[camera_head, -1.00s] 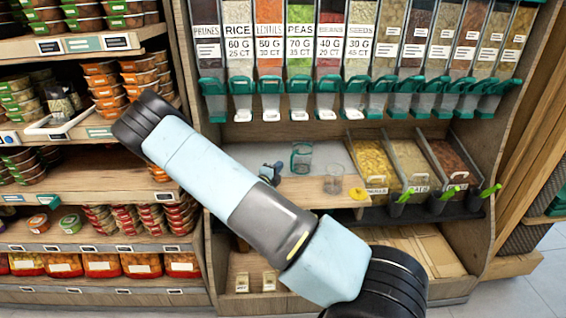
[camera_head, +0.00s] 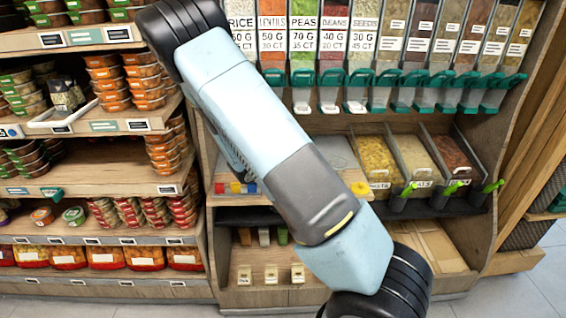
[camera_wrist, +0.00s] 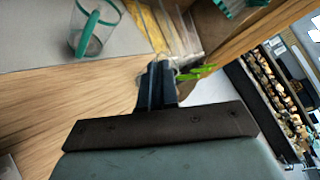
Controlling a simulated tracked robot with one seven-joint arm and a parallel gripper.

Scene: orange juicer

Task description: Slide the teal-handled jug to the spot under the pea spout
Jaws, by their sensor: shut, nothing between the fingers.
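The teal-handled jug (camera_wrist: 92,30) is clear, with a teal rim and handle. It stands on a grey area of the wooden shelf (camera_wrist: 60,90), at the upper left of the wrist view. In the head view my arm hides it. My gripper (camera_wrist: 157,75) is shut and empty, right of and apart from the jug in the wrist view. My arm hides the gripper in the head view. The pea spout (camera_head: 302,98) hangs below the green pea bin (camera_head: 304,48) in the head view. The spot directly under it is partly hidden by my arm.
Open bins of dry goods (camera_head: 376,160) with scoops stand right of the shelf, and a green scoop handle (camera_wrist: 196,73) shows near my fingertips. Other spouts (camera_head: 330,100) line up beside the pea spout. Stacked tubs (camera_head: 140,80) fill shelves at the left.

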